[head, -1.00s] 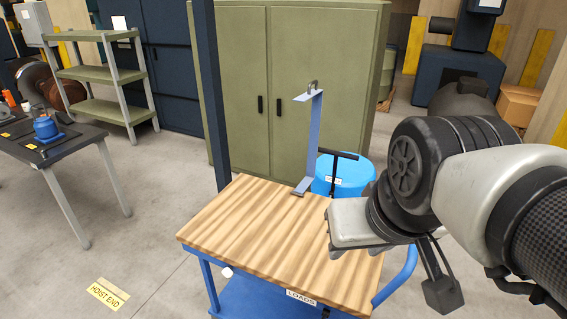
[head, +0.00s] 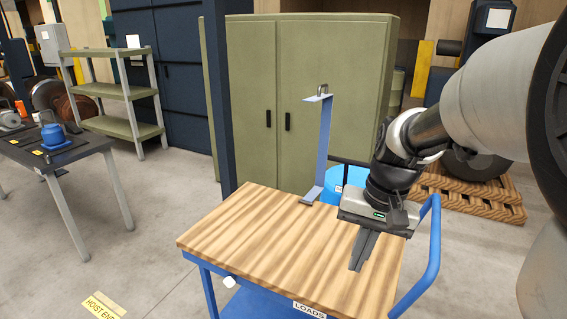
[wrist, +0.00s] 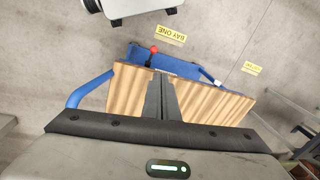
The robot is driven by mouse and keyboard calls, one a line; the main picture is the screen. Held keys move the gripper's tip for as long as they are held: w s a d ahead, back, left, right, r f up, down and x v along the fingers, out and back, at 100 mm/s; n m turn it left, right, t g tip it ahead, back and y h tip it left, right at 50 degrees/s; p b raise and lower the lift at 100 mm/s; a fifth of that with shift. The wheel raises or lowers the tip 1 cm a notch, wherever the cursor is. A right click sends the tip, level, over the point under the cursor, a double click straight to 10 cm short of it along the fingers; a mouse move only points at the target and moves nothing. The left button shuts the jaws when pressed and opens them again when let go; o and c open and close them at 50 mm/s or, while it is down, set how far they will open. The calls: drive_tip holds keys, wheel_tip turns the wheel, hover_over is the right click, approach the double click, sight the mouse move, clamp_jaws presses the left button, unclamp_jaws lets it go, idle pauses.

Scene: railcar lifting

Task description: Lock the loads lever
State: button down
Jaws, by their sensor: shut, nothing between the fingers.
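The cart labelled LOADS (head: 309,310) has a striped wooden top (head: 250,225) and a blue frame. In the wrist view, a red ball knob (wrist: 154,49) on a short stem stands beside the wooden top; it looks like a lever, but its link to the cart is unclear. In the head view, a small white knob (head: 229,281) shows below the top's front edge; I cannot tell its function. My gripper (head: 357,266) is shut and empty, pointing down over the right part of the top. Its fingers also show in the wrist view (wrist: 160,76), apart from the red knob.
A blue bracket (head: 323,145) stands at the top's back edge. A blue drum (head: 331,196) is behind the cart, and a blue handle (head: 433,245) rises at its right. A dark table (head: 50,155) stands left.

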drive_tip(key=w+d+f+m+g+b, duration=0.1)
drive_tip(key=w+f+b, duration=0.1)
drive_tip(key=f, duration=0.6)
drive_tip(key=w+d+f+m+g+y+b, duration=0.1)
drive_tip(key=w+d+f+b, duration=0.1)
drive_tip(key=f, duration=0.5)
drive_tip(key=shift+w+f+b, duration=0.35)
drive_tip(key=shift+w+f, duration=0.05)
drive_tip(key=shift+w, duration=0.05)
drive_tip(key=b+x, duration=0.1)
drive_tip(key=x, duration=0.3)
drive_tip(key=b+x, duration=0.1)
drive_tip(key=x, duration=0.4)
drive_tip(key=b+x, duration=0.1)
drive_tip(key=x, duration=0.4)
drive_tip(key=shift+s+a+r, duration=0.1)
drive_tip(key=shift+s+a, duration=0.2)
drive_tip(key=shift+b, duration=0.35)
